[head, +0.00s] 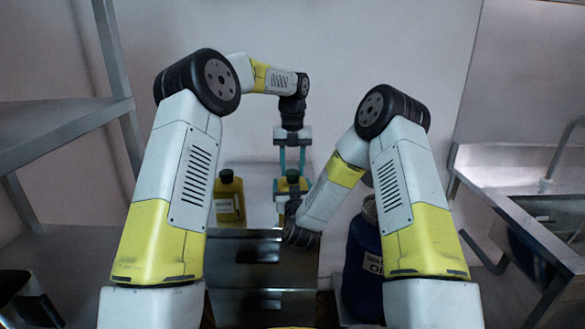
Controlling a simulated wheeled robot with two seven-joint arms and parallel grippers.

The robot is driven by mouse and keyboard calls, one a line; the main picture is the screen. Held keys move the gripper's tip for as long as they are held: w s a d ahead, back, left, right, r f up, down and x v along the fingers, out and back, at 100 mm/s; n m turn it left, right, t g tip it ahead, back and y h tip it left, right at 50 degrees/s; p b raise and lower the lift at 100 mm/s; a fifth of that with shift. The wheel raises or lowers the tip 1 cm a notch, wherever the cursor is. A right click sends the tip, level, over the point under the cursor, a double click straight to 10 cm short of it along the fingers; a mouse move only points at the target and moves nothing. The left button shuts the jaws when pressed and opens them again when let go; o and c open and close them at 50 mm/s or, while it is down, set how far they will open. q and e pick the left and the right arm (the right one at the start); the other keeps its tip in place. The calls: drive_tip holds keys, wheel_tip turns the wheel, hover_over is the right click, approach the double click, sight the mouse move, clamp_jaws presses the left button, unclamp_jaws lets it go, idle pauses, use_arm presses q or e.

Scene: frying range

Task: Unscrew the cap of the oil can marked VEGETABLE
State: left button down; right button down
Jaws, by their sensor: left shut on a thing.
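Two yellow oil cans with dark caps stand behind the dark metal range. The left can (229,203) has a small label that I cannot read for sure. The right can (283,186) is partly covered by my right arm, and its label is too small and hidden to read. My left gripper (292,172) points straight down over the right can, its teal fingers on either side of the dark cap (292,176) and shut on it. My right arm bends down in front of the right can; its gripper fingers do not show.
The dark metal range (232,250) fills the lower middle. A blue waste oil drum (362,268) stands to its right, partly behind my right arm. A steel sink (520,200) is at the far right and a metal shelf (60,130) at the left.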

use_arm(q)
drive_tip(key=n, duration=0.8)
drive_tip(key=shift+n, duration=0.3)
drive_tip(key=n, duration=0.6)
drive_tip(key=shift+r+n, duration=0.1)
drive_tip(key=shift+n, duration=0.3)
drive_tip(key=n, duration=0.6)
drive_tip(key=shift+n, duration=0.4)
drive_tip(key=n, duration=0.6)
drive_tip(key=shift+n, duration=0.3)
drive_tip(key=n, duration=0.6)
drive_tip(key=shift+n, duration=0.4)
drive_tip(key=n, duration=0.6)
drive_tip(key=shift+n, duration=0.4)
drive_tip(key=n, duration=0.4)
drive_tip(key=shift+n, duration=0.4)
drive_tip(key=n, duration=0.6)
drive_tip(key=shift+r+n, duration=0.1)
drive_tip(key=shift+n, duration=0.3)
